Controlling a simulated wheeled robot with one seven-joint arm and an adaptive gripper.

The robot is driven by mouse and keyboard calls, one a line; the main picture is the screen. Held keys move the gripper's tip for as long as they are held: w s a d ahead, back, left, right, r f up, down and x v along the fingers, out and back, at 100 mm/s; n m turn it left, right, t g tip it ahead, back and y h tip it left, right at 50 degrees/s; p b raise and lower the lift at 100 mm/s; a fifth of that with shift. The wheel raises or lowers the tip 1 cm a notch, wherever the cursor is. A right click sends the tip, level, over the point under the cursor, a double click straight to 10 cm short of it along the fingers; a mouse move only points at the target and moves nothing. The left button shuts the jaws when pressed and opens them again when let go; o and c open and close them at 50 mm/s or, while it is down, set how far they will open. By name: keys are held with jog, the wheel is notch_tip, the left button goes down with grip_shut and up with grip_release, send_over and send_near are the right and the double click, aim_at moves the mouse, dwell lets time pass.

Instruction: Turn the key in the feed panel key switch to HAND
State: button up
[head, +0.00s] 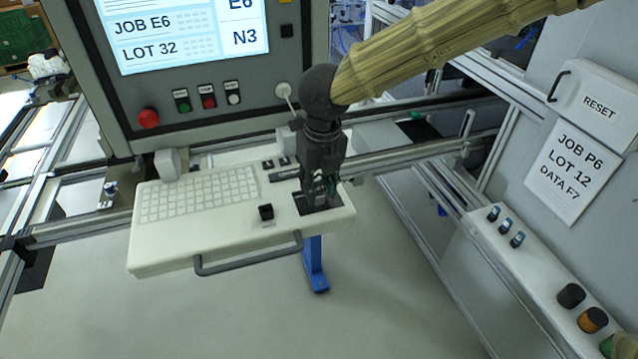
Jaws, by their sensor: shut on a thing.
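My gripper (318,195) points down at the right end of the white keyboard panel (165,242). It is shut at a dark square plate (334,205), which looks like the key switch's plate. The key itself is hidden between and behind the fingers, so which way it points cannot be told. The switch's position marks, including HAND, are also hidden or too small to read. A small teal patch shows beside the fingers.
A black knob (266,211) stands on the panel left of my gripper, and a grey handle (248,258) runs along its front. Behind is a screen console with a red button (148,118). At right, a control box (545,290) carries several switches and buttons.

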jog(key=n, duration=0.2)
jog(key=shift+d+n, duration=0.1)
jog(key=shift+n, duration=0.2)
jog(key=n, duration=0.4)
jog(key=shift+g+y, duration=0.3)
jog(key=o, duration=0.5)
jog(key=shift+n, duration=0.5)
jog(key=o, duration=1)
jog(key=shift+o, duration=0.2)
jog(key=shift+r, duration=3.5)
